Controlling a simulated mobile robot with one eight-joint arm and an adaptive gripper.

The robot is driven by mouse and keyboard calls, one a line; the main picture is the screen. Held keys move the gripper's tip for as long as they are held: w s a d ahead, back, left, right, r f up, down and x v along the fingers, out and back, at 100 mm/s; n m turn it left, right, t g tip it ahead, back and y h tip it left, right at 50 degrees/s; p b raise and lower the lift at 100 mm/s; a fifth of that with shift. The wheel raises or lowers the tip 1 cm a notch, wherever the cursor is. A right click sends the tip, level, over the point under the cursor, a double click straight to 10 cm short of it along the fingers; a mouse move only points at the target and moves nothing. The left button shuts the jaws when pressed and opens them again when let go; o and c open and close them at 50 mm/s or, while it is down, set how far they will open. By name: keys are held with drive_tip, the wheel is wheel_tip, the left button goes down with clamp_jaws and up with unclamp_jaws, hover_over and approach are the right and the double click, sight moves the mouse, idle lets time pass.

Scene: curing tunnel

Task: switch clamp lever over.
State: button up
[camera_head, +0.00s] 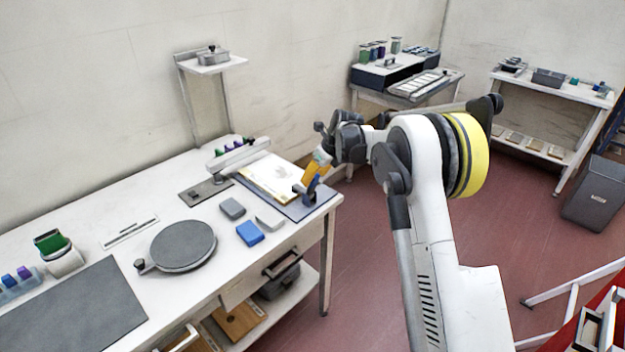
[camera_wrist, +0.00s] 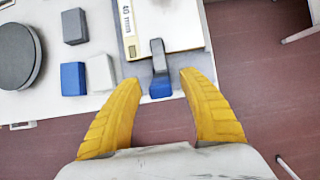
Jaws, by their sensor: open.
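The clamp lever (camera_wrist: 157,58) is a dark grey bar with a blue end at the edge of the dark board (camera_wrist: 128,46) that carries a framed screen. My gripper (camera_head: 310,179) is open, with yellow fingers pointing down over that corner. In the wrist view the lever's blue end lies between the two fingertips (camera_wrist: 160,80), with a gap on each side. I cannot tell how far above it the tips are.
A blue block (camera_head: 249,233), a grey block (camera_head: 232,208) and a pale block (camera_head: 270,222) lie left of the board. A round grey turntable (camera_head: 184,245) stands farther left. A white bar (camera_head: 238,155) is raised behind the board. The table's right edge is close.

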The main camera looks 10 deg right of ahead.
drive_tip(key=v, duration=1)
drive_tip(key=shift+r, duration=0.15)
drive_tip(key=shift+s, duration=0.15)
drive_tip(key=s+r+n+h+b, duration=0.1)
drive_tip(key=s+r+n, duration=0.25)
drive_tip(key=s, duration=0.35)
drive_tip(key=s+r+n+t, duration=0.1)
drive_tip(key=s+r+n, duration=0.2)
drive_tip(key=s+n, duration=0.25)
drive_tip(key=s+r+n+h+b, duration=0.1)
drive_tip(key=s+r+n, duration=0.25)
drive_tip(key=s, duration=0.35)
drive_tip(key=s+f+n+t, duration=0.1)
drive_tip(key=s+f+n, duration=0.3)
drive_tip(key=s+n, duration=0.4)
drive_tip(key=s+f+n+h+b, duration=0.1)
drive_tip(key=s+f+n, duration=0.3)
drive_tip(key=s+n, duration=0.4)
drive_tip(key=s, duration=0.7)
drive_tip(key=shift+d+f+t, duration=0.2)
drive_tip(key=shift+d+t, duration=0.1)
drive_tip(key=shift+t, duration=0.1)
